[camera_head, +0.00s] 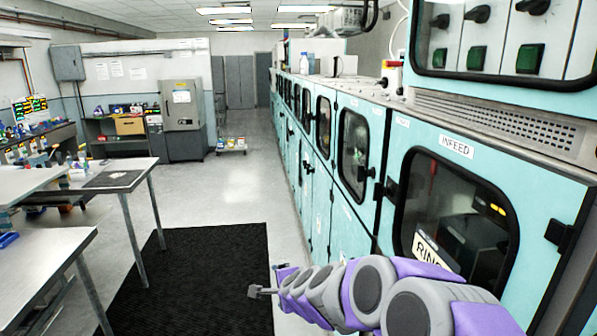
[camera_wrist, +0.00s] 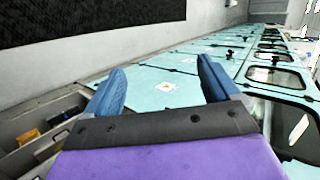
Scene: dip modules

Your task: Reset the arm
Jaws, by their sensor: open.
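My arm, purple and grey, reaches out from the lower right in the head view, in front of the teal machine. My gripper (camera_head: 262,291) is at its far end, over the black floor mat, and looks small there. In the wrist view my gripper (camera_wrist: 163,84) shows two blue fingers spread wide apart with nothing between them. Behind the fingers is a teal machine panel with a small yellow mark. The gripper appears apart from the panel.
The teal machine row (camera_head: 340,225) with windowed doors runs along the right. Metal tables (camera_head: 40,255) stand at the left. A black mat (camera_head: 200,275) covers the floor between. A grey cabinet (camera_head: 183,120) and a low trolley (camera_head: 231,146) stand farther back. The aisle is clear.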

